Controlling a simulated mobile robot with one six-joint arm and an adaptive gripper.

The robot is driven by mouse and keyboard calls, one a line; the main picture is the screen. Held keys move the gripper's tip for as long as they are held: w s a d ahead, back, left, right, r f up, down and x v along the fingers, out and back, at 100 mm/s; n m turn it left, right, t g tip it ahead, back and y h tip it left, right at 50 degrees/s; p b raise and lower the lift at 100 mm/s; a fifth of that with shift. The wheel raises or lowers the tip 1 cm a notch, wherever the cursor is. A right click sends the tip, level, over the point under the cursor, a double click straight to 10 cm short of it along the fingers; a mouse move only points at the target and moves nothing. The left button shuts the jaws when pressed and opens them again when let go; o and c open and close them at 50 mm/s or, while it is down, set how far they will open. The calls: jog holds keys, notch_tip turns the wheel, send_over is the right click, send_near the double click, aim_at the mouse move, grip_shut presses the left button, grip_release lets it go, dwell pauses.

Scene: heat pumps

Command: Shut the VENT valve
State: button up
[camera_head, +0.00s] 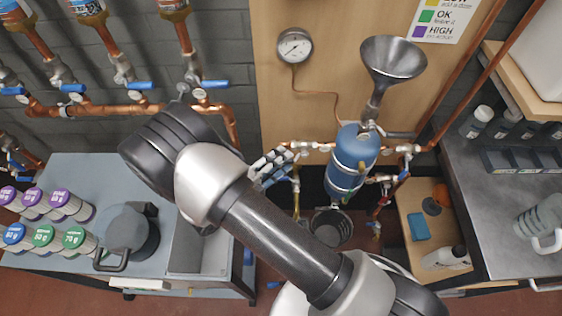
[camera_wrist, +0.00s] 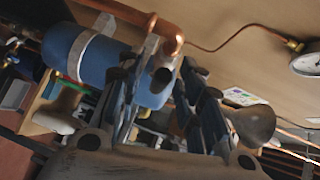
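My gripper (camera_head: 270,168) is just left of the blue tank (camera_head: 352,162), by the copper pipe and its fittings. In the wrist view my gripper (camera_wrist: 165,88) has its two dark fingers apart, with a gap between them. A silver fitting (camera_wrist: 162,66) on a copper pipe shows beyond the gap; I cannot tell whether a finger touches it. The blue tank (camera_wrist: 92,62) lies to its left in that view. No VENT label is readable, so I cannot tell which valve is VENT; part of the pipework is hidden behind my gripper.
A metal funnel (camera_head: 393,62) stands above the tank, with a pressure gauge (camera_head: 295,45) on the wooden panel. A black bucket (camera_head: 330,227) is below. Benches flank the space; the left holds a dark lidded pot (camera_head: 128,235) and several capped bottles. Blue-handled valves line the wall pipes.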

jog(key=shift+w+d, duration=0.15)
jog(key=shift+d, duration=0.05)
jog(key=shift+c, duration=0.5)
grip_shut()
